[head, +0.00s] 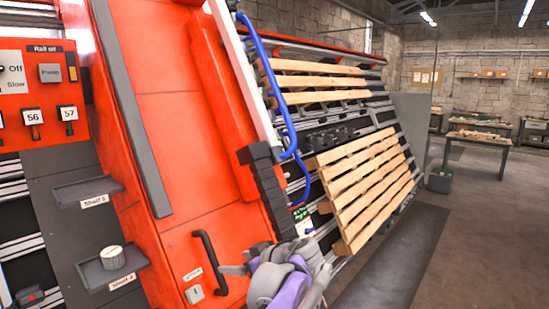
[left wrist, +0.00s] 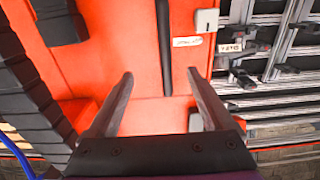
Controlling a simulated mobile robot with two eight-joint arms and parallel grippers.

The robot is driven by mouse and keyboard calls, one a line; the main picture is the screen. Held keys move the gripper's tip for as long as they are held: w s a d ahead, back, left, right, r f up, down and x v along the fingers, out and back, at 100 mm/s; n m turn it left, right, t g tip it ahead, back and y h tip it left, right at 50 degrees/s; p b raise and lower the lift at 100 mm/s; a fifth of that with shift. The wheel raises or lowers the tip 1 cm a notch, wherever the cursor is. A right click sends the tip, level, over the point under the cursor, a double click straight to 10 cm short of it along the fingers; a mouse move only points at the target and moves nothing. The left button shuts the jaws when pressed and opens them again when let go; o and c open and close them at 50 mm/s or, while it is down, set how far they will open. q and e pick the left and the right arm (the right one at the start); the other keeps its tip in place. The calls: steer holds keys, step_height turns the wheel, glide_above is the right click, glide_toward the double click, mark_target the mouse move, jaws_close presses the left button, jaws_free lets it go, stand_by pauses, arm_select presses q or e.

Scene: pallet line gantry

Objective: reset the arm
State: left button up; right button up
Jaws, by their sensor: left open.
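My left gripper (head: 241,259) is at the bottom centre of the head view, with my grey and purple arm behind it. It is close in front of the lower part of the red gantry panel (head: 170,120), to the right of a black handle (head: 211,262). In the left wrist view my left gripper (left wrist: 160,73) shows two fingers spread apart with nothing between them. Red panel and a dark vertical bar show beyond them. I cannot tell whether the fingertips touch the panel. My right gripper is in neither view.
Shelves (head: 88,190) jut out at the left, the lower one holding a round pale object (head: 113,257). A dark cable chain (head: 270,190) and blue hose (head: 268,70) run beside the panel. Wooden pallets (head: 365,185) lean on the rack. Open floor (head: 470,230) lies right.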

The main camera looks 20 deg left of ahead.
arm_select(q)
steer(key=s+d+f+m+h, duration=0.3)
steer(key=s+f+m, duration=0.1)
steer(key=s+f, duration=0.3)
steer(key=s+d+f+m+t+h, duration=0.1)
steer(key=s+d+f+m+h, duration=0.3)
steer(key=s+f, duration=0.3)
steer(key=s+d+f+m+h, duration=0.4)
steer(key=s+f, duration=0.3)
steer(key=s, duration=0.2)
steer(key=shift+s+f+m+t, duration=0.25)
steer(key=shift+f+m+t, duration=0.1)
steer(key=shift+m, duration=0.45)
